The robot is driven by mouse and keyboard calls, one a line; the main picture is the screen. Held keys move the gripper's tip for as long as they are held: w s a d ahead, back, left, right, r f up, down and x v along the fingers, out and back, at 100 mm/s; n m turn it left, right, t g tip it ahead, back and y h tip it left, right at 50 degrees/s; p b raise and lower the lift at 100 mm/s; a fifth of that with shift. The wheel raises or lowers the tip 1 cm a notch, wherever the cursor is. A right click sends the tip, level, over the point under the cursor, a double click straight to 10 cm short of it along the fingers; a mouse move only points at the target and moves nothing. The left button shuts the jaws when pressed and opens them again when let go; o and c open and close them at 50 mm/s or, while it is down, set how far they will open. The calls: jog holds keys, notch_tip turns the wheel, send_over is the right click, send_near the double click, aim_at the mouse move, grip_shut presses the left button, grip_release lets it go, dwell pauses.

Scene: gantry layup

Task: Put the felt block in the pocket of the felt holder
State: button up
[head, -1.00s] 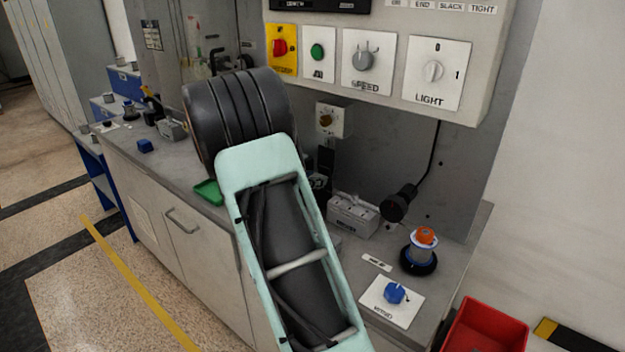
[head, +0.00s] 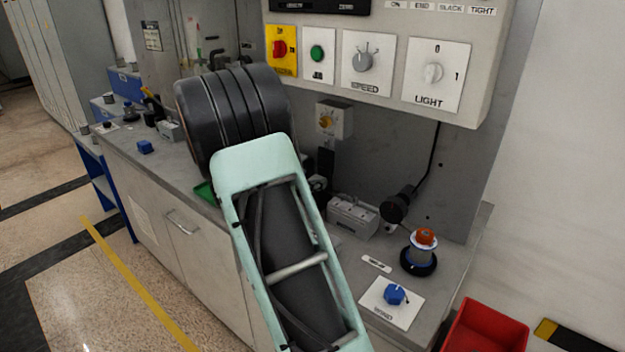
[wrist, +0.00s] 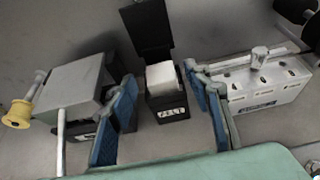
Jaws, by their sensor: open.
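The felt holder (wrist: 168,107) is a black box marked FELT with a tall black plate behind it, seen in the wrist view. The white felt block (wrist: 161,75) sits in the top of this box, with its upper part showing above the rim; how deep it sits is hidden. My gripper (wrist: 160,110) is open. Its two blue-padded fingers stand apart, one on each side of the holder, and no contact with the block shows. In the head view my arm hides the gripper and the block; only the holder's dark back plate (head: 326,162) shows beside the arm.
A white box with a knob (wrist: 265,82) stands close to the right finger. In the head view, an orange-topped bottle (head: 422,245) and a blue knob (head: 395,294) are on the bench at right.

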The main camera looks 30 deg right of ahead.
jog(key=v, duration=1)
